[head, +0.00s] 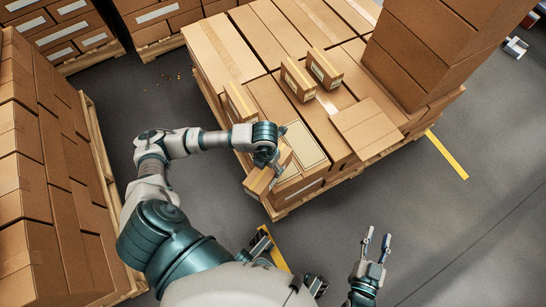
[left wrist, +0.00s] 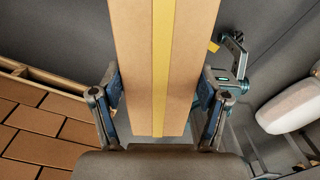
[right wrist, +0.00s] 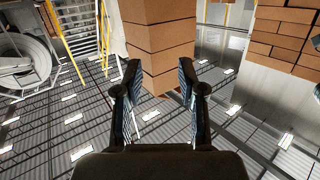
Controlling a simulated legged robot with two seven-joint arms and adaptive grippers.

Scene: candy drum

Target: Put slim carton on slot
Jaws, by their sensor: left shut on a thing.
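My left gripper (head: 272,168) is shut on the slim carton (head: 260,181), a brown box with a tape strip. It holds the carton tilted at the near-left edge of the loaded pallet, partly hidden behind the gripper. In the left wrist view the carton (left wrist: 140,60) sits between both fingers, its yellow strip running lengthwise. A pale outlined rectangle, seemingly the slot (head: 304,184), lies on the box top just right of the carton. Whether the carton touches the boxes below cannot be told. My right gripper (head: 376,242) is open and empty over the floor, right of the pallet's near corner.
Small cartons (head: 298,80) (head: 324,68) (head: 238,103) stand on the pallet's box layer (head: 268,105). A flat box (head: 367,127) lies at its right, beside a tall stack (head: 425,50). Another stacked pallet (head: 45,190) is at left.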

